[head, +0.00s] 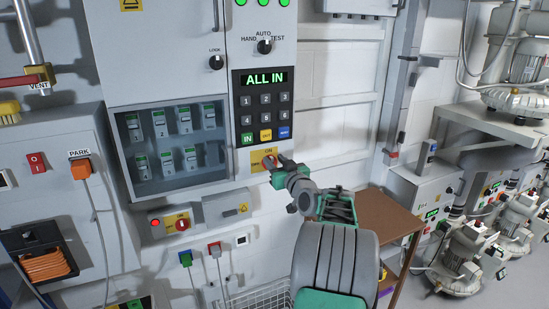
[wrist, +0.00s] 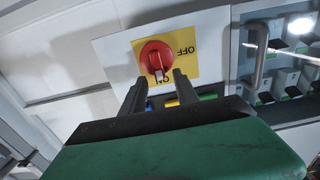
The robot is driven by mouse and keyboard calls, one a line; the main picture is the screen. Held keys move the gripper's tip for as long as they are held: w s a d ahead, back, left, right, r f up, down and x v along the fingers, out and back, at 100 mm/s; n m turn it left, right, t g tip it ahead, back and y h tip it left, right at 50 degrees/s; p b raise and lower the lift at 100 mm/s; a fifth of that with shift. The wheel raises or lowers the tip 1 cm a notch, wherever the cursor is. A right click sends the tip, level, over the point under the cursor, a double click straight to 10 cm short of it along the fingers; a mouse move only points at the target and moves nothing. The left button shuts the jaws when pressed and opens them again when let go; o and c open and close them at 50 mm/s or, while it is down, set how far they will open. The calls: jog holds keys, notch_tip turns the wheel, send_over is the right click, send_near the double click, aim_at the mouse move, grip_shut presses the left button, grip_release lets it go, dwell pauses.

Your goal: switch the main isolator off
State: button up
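The main isolator is a red rotary knob (wrist: 155,55) on a yellow plate (wrist: 186,45) marked ON and OFF. In the wrist view the lettering is upside down, and the knob's pale pointer is toward ON. In the head view the yellow plate (head: 257,160) sits below the keypad, and my gripper partly hides the knob. My gripper (wrist: 157,78) is open, with one dark finger on each side of the knob's lower end in the wrist view; it shows in front of the plate in the head view (head: 274,163). I cannot tell whether the fingers touch the knob.
A glazed breaker compartment (head: 172,180) is left of the plate. Another red switch (head: 182,224) is on a box lower down. A brown table (head: 385,222) stands right of my arm. A cabinet handle (wrist: 258,58) is right of the isolator.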

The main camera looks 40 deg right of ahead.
jog(key=shift+w+d, duration=0.1)
jog(key=shift+w, duration=0.3)
jog(key=shift+c, duration=0.2)
grip_shut()
